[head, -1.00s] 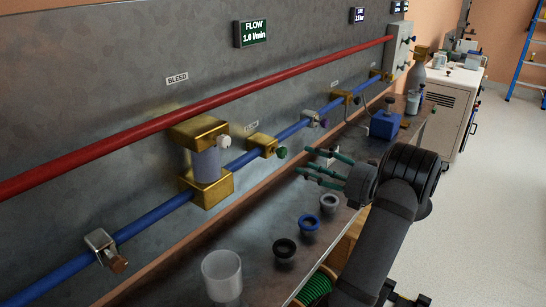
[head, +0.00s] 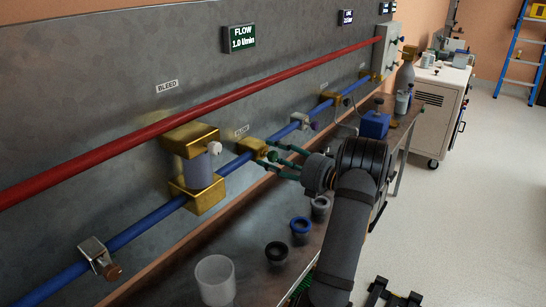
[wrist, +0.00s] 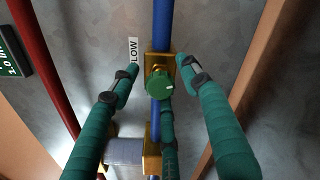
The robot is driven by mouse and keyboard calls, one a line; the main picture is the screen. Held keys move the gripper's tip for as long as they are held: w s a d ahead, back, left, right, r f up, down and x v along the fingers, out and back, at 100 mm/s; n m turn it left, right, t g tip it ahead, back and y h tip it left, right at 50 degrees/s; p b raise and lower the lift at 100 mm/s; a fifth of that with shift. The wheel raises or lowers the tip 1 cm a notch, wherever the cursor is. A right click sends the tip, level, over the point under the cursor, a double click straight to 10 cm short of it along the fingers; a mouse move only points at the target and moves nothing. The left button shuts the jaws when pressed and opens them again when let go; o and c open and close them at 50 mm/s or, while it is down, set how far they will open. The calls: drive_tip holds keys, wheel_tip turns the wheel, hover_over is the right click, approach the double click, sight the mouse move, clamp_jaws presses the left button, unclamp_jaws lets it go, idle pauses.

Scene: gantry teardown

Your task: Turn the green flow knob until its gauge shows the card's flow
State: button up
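The green flow knob (wrist: 160,84) sits on a brass valve block (wrist: 158,62) on the blue pipe (head: 140,229). A white mark shows on its face toward the right. My gripper (wrist: 158,73) is open, with green fingers on the left and right of the knob and a third finger below it. Gaps show at left and right; I cannot tell whether the lower finger touches. In the head view my gripper (head: 277,157) is at the valve and partly hides the knob. The gauge (head: 242,38) reads FLOW 1.0 l/min. I see no card I can read.
A red pipe (head: 100,165) runs above the blue one. Cups, including a clear beaker (head: 215,280), stand on the bench below.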

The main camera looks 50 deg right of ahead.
drive_tip(key=shift+c, duration=1.3)
drive_tip(key=c, duration=0.9)
drive_tip(key=shift+f+b, duration=0.1)
drive_tip(key=shift+b, duration=0.2)
drive_tip(key=n+b, duration=0.3)
drive_tip(key=n, duration=0.1)
drive_tip(key=shift+f+b, duration=0.2)
drive_tip(key=shift+b, duration=0.15)
drive_tip(key=n+b, duration=0.4)
drive_tip(key=shift+b, duration=0.4)
drive_tip(key=n+b, duration=0.6)
drive_tip(key=b, duration=0.1)
drive_tip(key=shift+n, duration=0.3)
drive_tip(key=shift+r+n+b, duration=0.15)
drive_tip(key=shift+n+b, duration=1.05)
drive_tip(key=shift+r+n, duration=0.15)
drive_tip(key=shift+n, duration=0.15)
